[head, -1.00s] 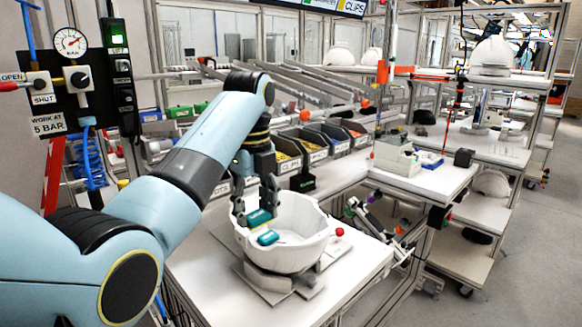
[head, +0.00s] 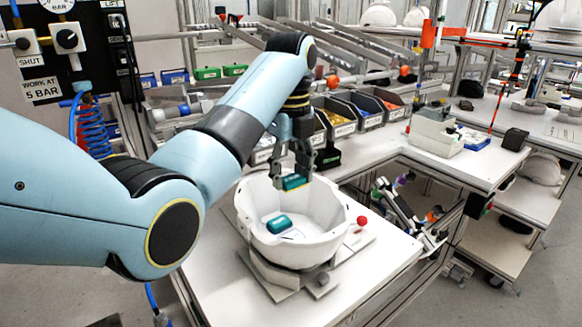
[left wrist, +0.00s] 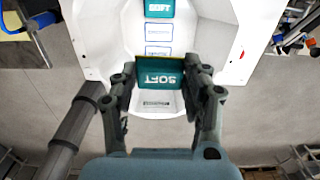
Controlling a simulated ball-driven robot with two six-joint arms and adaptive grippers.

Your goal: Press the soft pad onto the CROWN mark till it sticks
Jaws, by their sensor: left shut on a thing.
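My left gripper (head: 296,165) is shut on a teal soft pad (head: 293,183), held near the far rim of the white helmet shell (head: 330,246). In the left wrist view the held pad (left wrist: 158,76) reads "SOFT" and sits between the fingertips. A second teal pad (head: 279,224) lies on the shell's inner floor; it also shows at the top of the left wrist view (left wrist: 159,8). Two outlined marks (left wrist: 158,40) show between the pads, and a further mark (left wrist: 154,103) shows just below the held one. Their words are too small to read. My right gripper is out of view.
The shell rests on a grey fixture (head: 262,274) on the white bench (head: 390,250). A red ball knob (head: 362,221) stands at its right. Open bins (head: 338,122) stand behind. A box (head: 436,140) stands on the bench farther right.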

